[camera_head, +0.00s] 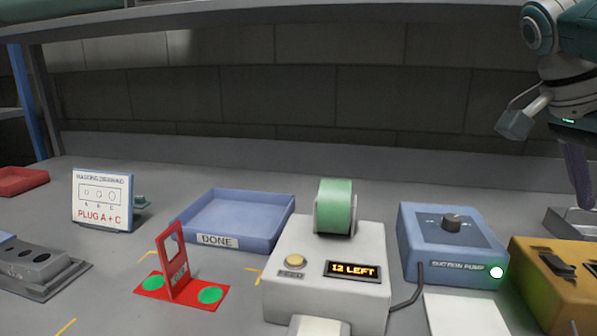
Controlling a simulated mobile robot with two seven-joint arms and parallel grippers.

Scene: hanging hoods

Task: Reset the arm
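My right arm comes in at the upper right corner, with white and teal links. A dark finger-like part of my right gripper (577,175) points down at the right edge, above the bench. The rest of this gripper is cut off by the frame, so I cannot tell whether it is open or shut. My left gripper is not in view.
On the grey bench stand a blue DONE tray (262,240), a white dispenser (300,262) reading "12 LEFT" with a green roll (336,203), a blue suction pump box (425,250), a yellow box (535,300), a red stand (177,265) and a "PLUG A + C" sign (101,200).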

